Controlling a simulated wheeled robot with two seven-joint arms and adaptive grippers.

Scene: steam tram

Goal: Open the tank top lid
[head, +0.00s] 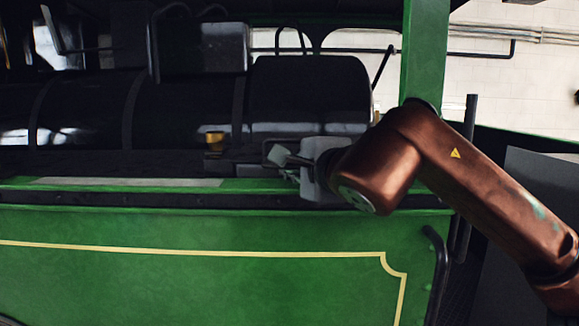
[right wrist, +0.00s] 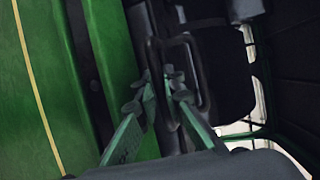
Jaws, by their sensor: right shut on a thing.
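My right gripper (head: 279,157) reaches in from the right over the top edge of the green side tank (head: 200,270). In the right wrist view its two green-grey fingers (right wrist: 172,88) are close together on a dark looped handle (right wrist: 186,40). The handle belongs to a dark part on the tank top, apparently the lid; its outline is too dark to make out. In the head view the gripper and the shadow hide most of this spot. I cannot tell whether the lid is raised. My left gripper is not in view.
A black boiler (head: 180,110) lies behind the tank top. A small brass fitting (head: 214,140) stands left of my gripper. A green post (head: 422,55) rises on the right. A dark handrail (head: 437,270) runs down the tank's right end.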

